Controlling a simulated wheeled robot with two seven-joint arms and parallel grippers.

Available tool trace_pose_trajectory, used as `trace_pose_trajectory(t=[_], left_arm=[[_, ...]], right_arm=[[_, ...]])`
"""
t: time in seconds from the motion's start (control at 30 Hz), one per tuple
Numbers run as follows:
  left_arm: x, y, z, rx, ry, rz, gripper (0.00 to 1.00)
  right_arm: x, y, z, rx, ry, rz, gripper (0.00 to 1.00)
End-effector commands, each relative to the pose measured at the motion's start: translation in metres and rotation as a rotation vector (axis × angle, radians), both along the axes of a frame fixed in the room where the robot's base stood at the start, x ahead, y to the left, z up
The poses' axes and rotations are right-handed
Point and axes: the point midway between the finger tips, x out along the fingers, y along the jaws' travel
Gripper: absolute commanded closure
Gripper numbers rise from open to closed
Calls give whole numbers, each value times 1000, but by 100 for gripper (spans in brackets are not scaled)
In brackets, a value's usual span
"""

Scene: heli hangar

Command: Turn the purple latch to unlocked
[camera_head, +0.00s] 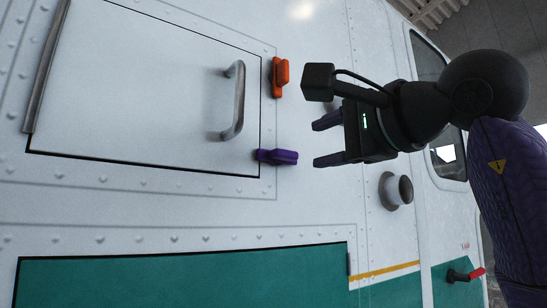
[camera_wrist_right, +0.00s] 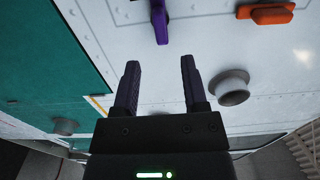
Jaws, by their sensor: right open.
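The purple latch (camera_head: 278,157) sits on the white helicopter side at the lower right corner of a hatch panel (camera_head: 140,90). It lies roughly horizontal in the head view, with one end over the panel's edge. It also shows at the top of the right wrist view (camera_wrist_right: 160,22). My right gripper (camera_head: 325,142) is open and empty, to the right of the purple latch and apart from it. Its fingers also show in the right wrist view (camera_wrist_right: 160,75), pointing toward the latch side. My left gripper is not in view.
An orange latch (camera_head: 279,77) sits above the purple one, standing upright in the head view. A metal handle (camera_head: 235,100) is on the hatch panel. A round grey fitting (camera_head: 397,190) sticks out below my right gripper. A red-tipped handle (camera_head: 466,275) is at the lower right.

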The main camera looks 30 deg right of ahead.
Motion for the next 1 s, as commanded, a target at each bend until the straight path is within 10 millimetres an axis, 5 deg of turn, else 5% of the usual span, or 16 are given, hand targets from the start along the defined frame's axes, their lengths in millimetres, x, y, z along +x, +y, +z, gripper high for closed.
trace_pose_trajectory(t=[0.3,0.67,0.93,1.0], left_arm=[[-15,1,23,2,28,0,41],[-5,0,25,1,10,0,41],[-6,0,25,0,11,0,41],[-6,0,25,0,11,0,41]], right_arm=[[71,7,2,0,5,4,44],[84,8,-1,0,2,5,44],[83,8,-1,0,2,5,99],[83,8,-1,0,3,5,100]])
